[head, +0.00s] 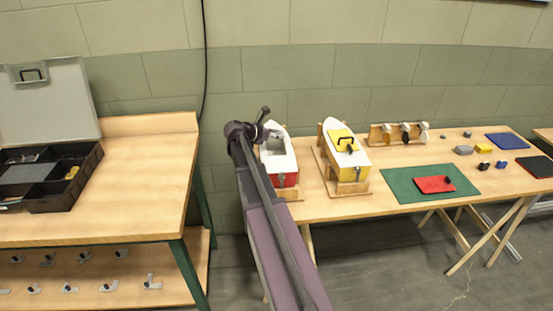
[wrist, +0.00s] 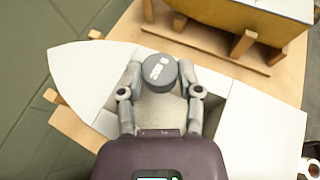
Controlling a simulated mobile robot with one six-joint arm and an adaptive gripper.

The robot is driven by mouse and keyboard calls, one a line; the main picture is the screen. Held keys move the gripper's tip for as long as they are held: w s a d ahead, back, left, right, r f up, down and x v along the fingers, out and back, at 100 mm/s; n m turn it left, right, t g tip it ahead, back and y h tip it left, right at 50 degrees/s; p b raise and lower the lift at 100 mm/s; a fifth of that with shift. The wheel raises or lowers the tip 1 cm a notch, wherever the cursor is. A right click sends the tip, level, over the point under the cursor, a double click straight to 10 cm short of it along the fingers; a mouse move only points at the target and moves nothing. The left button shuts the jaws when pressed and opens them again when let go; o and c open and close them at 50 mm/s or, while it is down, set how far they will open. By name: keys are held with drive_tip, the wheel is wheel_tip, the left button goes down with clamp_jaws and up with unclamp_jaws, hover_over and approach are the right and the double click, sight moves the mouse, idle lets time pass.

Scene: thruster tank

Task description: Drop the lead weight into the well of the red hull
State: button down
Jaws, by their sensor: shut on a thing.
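The lead weight (wrist: 159,72) is a dark grey round piece with pale markings on its top. My gripper (wrist: 160,80) is shut on it in the wrist view, one finger on each side. The weight is over the open well (wrist: 165,112) of the white-decked hull, near its edge. How high it is above the well I cannot tell. In the head view this is the red hull (head: 287,180), with a white deck, on a wooden stand. My arm covers part of it there, and my gripper (head: 262,135) shows small at the hull's left side. The weight is not clear in that view.
A yellow hull (head: 348,172) with a black-handled yellow lid stands close to the right. Farther right are a wooden rack (head: 390,134), a green mat (head: 432,184) with a red plate, and several small blocks. A black open case (head: 45,190) is on the left bench.

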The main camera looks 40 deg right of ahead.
sight(286, 141)
drive_tip(key=shift+f+b, duration=1.25)
drive_tip(key=shift+f, duration=0.35)
drive_tip(key=shift+c, duration=1)
unclamp_jaws()
drive_tip(key=shift+r, duration=0.15)
